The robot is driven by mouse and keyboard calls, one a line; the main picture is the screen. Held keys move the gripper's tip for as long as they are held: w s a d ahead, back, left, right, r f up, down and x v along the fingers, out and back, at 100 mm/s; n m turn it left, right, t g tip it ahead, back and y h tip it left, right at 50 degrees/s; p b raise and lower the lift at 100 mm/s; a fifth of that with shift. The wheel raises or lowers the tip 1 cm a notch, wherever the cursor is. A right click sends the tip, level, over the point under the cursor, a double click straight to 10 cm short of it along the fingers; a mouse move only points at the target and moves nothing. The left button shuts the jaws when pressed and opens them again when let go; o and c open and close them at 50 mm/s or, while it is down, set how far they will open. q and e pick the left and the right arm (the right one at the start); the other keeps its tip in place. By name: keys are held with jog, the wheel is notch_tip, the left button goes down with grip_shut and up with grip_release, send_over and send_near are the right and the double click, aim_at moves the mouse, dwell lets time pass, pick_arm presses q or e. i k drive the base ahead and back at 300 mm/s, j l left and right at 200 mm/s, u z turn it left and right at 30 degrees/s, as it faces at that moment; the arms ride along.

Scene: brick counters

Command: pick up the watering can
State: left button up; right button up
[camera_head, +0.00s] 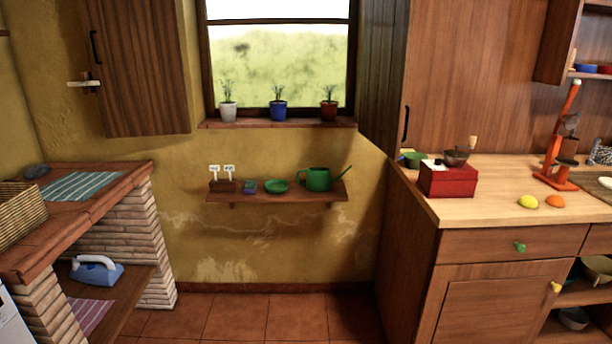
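A green watering can (318,180) stands upright on a small wooden wall shelf (250,198) under the window. Its handle is on the left and its long spout points up to the right. A green dish (277,186) sits just left of it on the same shelf. Neither of my grippers shows in the head view, and nothing touches the can.
A brick counter (120,175) stands left, a wooden cabinet (460,250) right. The tiled floor (260,318) below the shelf is clear.

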aim_at(319, 178)
jog(key=i+z, duration=0.1)
jog(key=i, duration=0.6)
jog(key=i+j+z, duration=0.1)
jog(key=i, duration=0.55)
